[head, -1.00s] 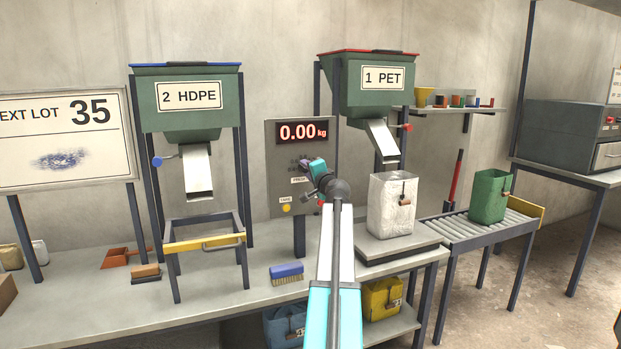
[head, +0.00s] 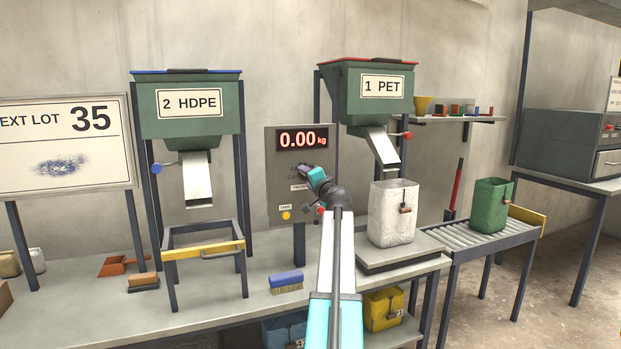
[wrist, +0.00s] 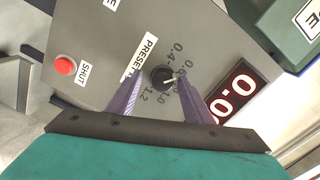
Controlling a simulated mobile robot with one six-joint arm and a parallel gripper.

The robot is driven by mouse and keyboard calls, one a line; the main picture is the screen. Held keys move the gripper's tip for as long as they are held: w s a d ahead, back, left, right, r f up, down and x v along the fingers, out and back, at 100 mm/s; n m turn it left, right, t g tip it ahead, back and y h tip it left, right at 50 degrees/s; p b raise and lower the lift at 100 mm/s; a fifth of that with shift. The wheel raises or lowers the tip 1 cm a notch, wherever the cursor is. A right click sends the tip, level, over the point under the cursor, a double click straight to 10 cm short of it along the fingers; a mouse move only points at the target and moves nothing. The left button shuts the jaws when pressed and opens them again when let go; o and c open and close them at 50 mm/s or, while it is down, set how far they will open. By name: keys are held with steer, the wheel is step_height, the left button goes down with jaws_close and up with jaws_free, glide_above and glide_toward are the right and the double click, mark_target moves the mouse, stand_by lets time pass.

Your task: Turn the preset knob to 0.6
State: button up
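The black round preset knob (wrist: 163,78) is on the grey control panel (head: 285,150), with a PRESET label and a printed scale around it in the wrist view. Its white pointer mark faces right in that view, roughly toward the 0.6; I cannot read the exact setting. My gripper (wrist: 160,76) is open, with one purple finger on each side of the knob and visible gaps between them. In the head view my gripper (head: 306,172) is in front of the panel and hides the knob.
A red SHUT button (wrist: 65,65) is on the panel. The display (head: 303,139) reads 0.00 kg. A white bag (head: 393,212) stands on the scale to the right. A hopper marked 2 HDPE (head: 191,108) is at left, one marked 1 PET (head: 375,98) at right.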

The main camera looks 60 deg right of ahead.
steer(key=shift+r, duration=0.15)
steer(key=p+v, duration=0.1)
steer(key=v, duration=1.2)
steer(key=shift+s+a, duration=0.3)
stand_by(0.3)
stand_by(0.5)
